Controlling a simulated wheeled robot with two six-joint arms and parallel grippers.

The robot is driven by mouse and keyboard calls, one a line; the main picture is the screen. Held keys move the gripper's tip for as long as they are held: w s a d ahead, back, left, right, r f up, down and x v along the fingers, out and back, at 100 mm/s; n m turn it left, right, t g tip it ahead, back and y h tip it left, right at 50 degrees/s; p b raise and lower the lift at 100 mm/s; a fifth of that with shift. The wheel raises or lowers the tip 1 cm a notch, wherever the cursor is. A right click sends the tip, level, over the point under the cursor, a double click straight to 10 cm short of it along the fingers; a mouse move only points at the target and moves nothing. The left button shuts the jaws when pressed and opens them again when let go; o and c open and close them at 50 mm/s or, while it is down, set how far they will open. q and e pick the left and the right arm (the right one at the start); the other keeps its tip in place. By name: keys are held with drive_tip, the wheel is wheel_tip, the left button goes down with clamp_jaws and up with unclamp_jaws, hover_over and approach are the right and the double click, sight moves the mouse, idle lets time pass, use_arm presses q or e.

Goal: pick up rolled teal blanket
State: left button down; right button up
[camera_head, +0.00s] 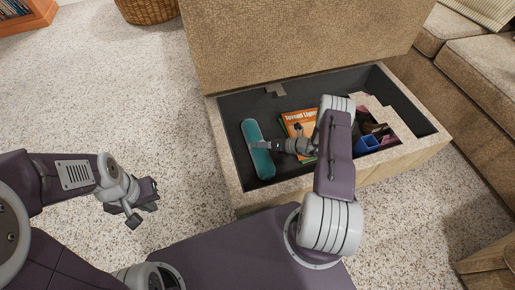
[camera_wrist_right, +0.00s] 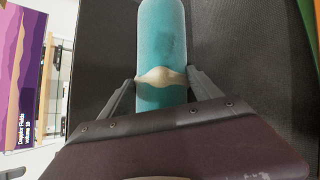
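The rolled teal blanket (camera_head: 258,150) lies in the left part of an open storage ottoman (camera_head: 226,160). In the right wrist view the blanket (camera_wrist_right: 161,35) runs up the middle, with a pale band (camera_wrist_right: 160,77) around it. My right gripper (camera_head: 256,145) reaches in from the right, over the blanket. Its fingers (camera_wrist_right: 161,80) lie against both sides of the blanket at the band and appear shut on it. The blanket's lower end is hidden by the gripper body in the wrist view. My left gripper (camera_head: 142,208) is empty over the carpet; its finger opening is unclear.
Beside the blanket lie an orange magazine (camera_head: 297,117) and a blue container (camera_head: 367,144). The ottoman's raised lid (camera_head: 300,40) stands behind. A sofa (camera_head: 475,75) is on the right, a wicker basket (camera_head: 148,10) at the back. The carpet on the left is clear.

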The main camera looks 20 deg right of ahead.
drive_tip(key=c, duration=0.5)
wheel_tip(320, 180, up, 10)
drive_tip(key=p, duration=0.7)
drive_tip(key=shift+r, duration=0.2)
drive_tip(key=shift+c, duration=0.3)
